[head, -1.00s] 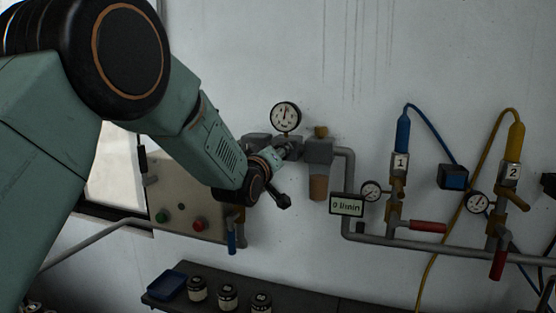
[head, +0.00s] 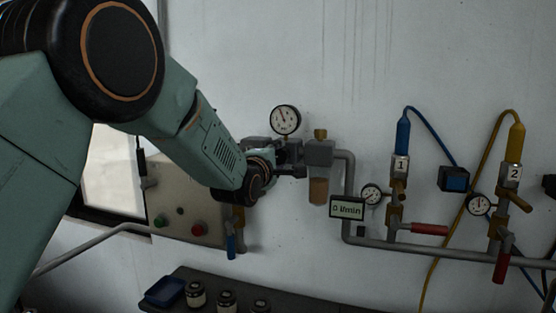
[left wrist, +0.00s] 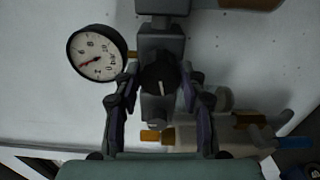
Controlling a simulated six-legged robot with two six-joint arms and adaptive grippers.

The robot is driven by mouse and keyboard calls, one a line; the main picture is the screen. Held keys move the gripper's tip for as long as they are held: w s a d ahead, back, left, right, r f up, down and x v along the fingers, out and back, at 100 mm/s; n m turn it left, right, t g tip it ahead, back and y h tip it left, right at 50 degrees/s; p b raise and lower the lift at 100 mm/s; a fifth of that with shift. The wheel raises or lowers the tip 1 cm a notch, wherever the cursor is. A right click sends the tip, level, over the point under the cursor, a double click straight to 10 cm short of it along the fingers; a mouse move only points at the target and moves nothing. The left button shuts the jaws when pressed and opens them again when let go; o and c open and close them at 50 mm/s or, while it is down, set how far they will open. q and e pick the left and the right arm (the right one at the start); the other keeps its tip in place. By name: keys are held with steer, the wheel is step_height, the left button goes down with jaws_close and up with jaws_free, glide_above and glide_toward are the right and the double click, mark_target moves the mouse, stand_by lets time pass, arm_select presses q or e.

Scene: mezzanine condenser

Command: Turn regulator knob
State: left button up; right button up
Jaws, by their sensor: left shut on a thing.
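The regulator knob (left wrist: 158,78) is dark and round with a pale mark, on the front of a grey regulator body (left wrist: 160,43). In the left wrist view it sits between the two fingers of my left gripper (left wrist: 157,88), which is shut on it. In the head view the left gripper (head: 289,164) reaches the regulator from the left, and its wrist and fingers hide the knob. A round white gauge (head: 285,120) stands above the regulator; it also shows in the left wrist view (left wrist: 97,53). My right gripper is not in view.
A grey filter block with an amber bowl (head: 318,190) is right of the gripper. A flow display (head: 347,208) reads 0 l/min. Pipes lead to valves with red handles (head: 429,229). A control box (head: 180,215) and a dark shelf with jars (head: 226,300) lie below the arm.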

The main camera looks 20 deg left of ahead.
arm_select(q)
steer(key=n, duration=0.6)
steer(key=shift+f, duration=0.3)
steer(key=n, duration=0.6)
steer(key=shift+n, duration=0.3)
steer(key=o, duration=1.1)
steer(key=shift+s+r, duration=0.15)
steer(key=shift+r, duration=0.15)
